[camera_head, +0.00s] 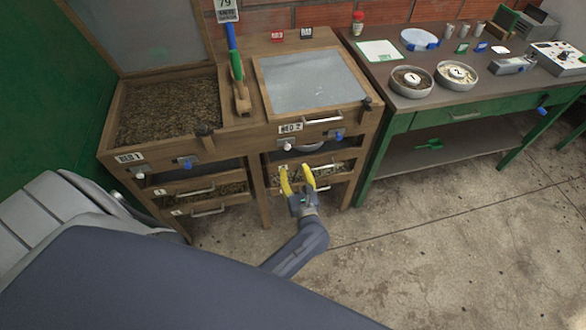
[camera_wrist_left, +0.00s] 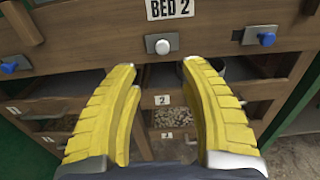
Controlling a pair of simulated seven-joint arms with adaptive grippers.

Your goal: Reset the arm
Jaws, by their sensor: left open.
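My left gripper (camera_head: 296,180) is open and empty, with yellow fingers, in front of the drawers of the wooden cabinet under the bed marked BED 2 (camera_head: 322,118). In the left wrist view its two yellow fingers (camera_wrist_left: 160,105) stand wide apart, with nothing between them. Behind them are a white knob (camera_wrist_left: 163,46) and a drawer (camera_wrist_left: 175,118) with pale grains, labelled 2. My left arm (camera_head: 300,248) reaches in from below. My right gripper is not in view.
The bed marked BED 1 (camera_head: 128,157) is at left, full of brown grains, its lid raised. A green workbench (camera_head: 480,112) at right holds bowls marked 1 (camera_head: 412,82) and 2 (camera_head: 456,75). The concrete floor (camera_head: 450,230) at right is clear.

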